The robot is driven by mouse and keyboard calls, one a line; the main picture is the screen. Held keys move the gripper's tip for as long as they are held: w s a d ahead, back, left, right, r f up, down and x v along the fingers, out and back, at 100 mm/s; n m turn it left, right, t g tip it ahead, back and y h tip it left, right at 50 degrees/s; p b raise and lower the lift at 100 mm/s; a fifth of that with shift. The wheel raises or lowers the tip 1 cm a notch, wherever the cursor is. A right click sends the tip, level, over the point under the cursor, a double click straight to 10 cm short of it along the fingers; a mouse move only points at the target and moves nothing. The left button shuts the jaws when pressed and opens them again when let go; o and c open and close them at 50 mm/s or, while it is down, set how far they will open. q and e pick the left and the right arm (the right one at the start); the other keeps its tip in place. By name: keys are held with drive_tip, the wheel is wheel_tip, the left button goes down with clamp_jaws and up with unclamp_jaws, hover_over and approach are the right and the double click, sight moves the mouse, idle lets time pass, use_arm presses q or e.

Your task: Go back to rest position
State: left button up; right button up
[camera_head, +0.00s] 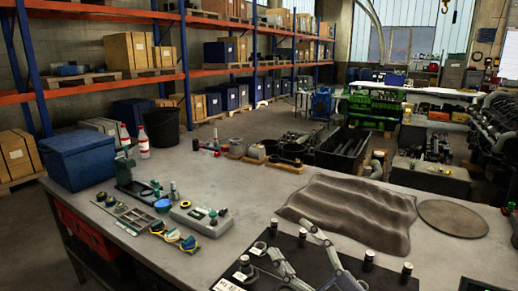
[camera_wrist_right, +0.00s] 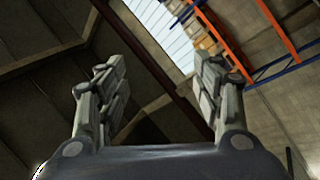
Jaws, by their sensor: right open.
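My right gripper (camera_head: 284,236) shows at the bottom centre of the head view, in front of a black plate on the workbench (camera_head: 245,190). In the right wrist view the gripper (camera_wrist_right: 158,68) has its two fingers wide apart with nothing between them. It points up toward the roof and windows, with the orange and blue shelving at the upper right. My left gripper is not in view.
The black plate (camera_head: 345,264) carries several dark upright posts. A crumpled brown cloth (camera_head: 350,208) and a round dark mat (camera_head: 452,218) lie right of centre. A blue box (camera_head: 76,160), bottles and small tools stand on the left. The bench middle is bare.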

drive_tip(key=s+d+f+m+g+h, duration=0.2)
drive_tip(key=s+d+f+m+h, duration=0.1)
drive_tip(key=d+f+m+h, duration=0.6)
drive_tip(key=s+d+f+m+g+h, duration=0.25)
drive_tip(key=d+f+m+h, duration=0.4)
drive_tip(key=f, duration=0.45)
drive_tip(key=s+a+f+n+g+y, duration=0.1)
drive_tip(key=s+f+g, duration=0.45)
drive_tip(key=s, duration=0.55)
drive_tip(key=s+a+f+g+y, duration=0.1)
drive_tip(key=s+f+g, duration=0.3)
drive_tip(key=s+f, duration=0.45)
drive_tip(key=s+f+g, duration=0.1)
drive_tip(key=s+f, duration=0.2)
drive_tip(key=f, duration=2.2)
drive_tip(key=s+d+f+g+b, duration=0.1)
drive_tip(key=s+d+f, duration=0.1)
drive_tip(key=s+f, duration=1.5)
drive_tip(key=shift+d+f+g+h, duration=0.3)
drive_tip(key=shift+d+f+h, duration=0.05)
